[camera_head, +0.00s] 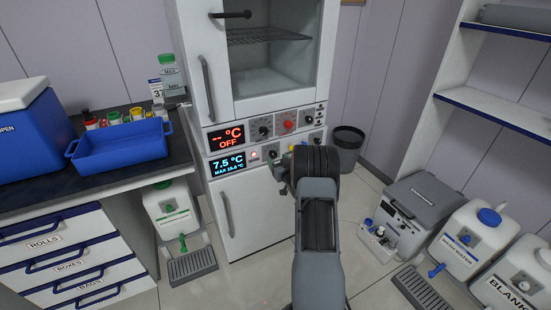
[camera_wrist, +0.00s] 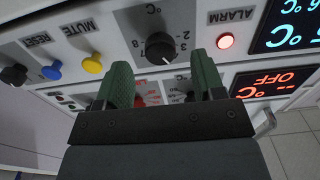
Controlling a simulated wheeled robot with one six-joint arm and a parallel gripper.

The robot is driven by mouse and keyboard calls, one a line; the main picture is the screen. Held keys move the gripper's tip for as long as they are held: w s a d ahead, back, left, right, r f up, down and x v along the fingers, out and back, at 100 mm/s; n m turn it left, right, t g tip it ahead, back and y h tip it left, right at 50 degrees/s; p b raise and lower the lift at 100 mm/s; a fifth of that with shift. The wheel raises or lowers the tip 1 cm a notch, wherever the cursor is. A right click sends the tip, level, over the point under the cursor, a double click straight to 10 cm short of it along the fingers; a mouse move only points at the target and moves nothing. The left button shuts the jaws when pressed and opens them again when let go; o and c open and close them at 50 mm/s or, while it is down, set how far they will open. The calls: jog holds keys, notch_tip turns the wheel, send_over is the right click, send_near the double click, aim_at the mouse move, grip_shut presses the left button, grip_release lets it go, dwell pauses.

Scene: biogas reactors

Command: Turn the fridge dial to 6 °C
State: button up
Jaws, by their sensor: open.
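The fridge dial (camera_wrist: 160,47) is a black knob on the grey panel, with a °C mark and numbers around it, upside down in the wrist view. In the head view the dial (camera_head: 272,153) sits right of the blue display (camera_head: 228,163), which reads 7.5 °C. My gripper (camera_wrist: 160,66) is open, its two green fingers pointing at the panel on either side of the dial's line. The dial shows between the fingertips; I cannot tell if they touch it. The dial's exact setting is too small to read.
A red alarm light (camera_wrist: 226,41) glows beside the dial. Yellow (camera_wrist: 92,65) and blue (camera_wrist: 52,70) buttons and another black knob (camera_wrist: 14,75) lie on the other side. The upper red display (camera_head: 227,137) reads OFF. A black bin (camera_head: 347,143) stands right of the cabinet.

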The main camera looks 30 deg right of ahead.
aim_at(273, 154)
jog(key=shift+w+d, duration=0.2)
jog(key=shift+w, duration=1.25)
jog(key=c, duration=0.9)
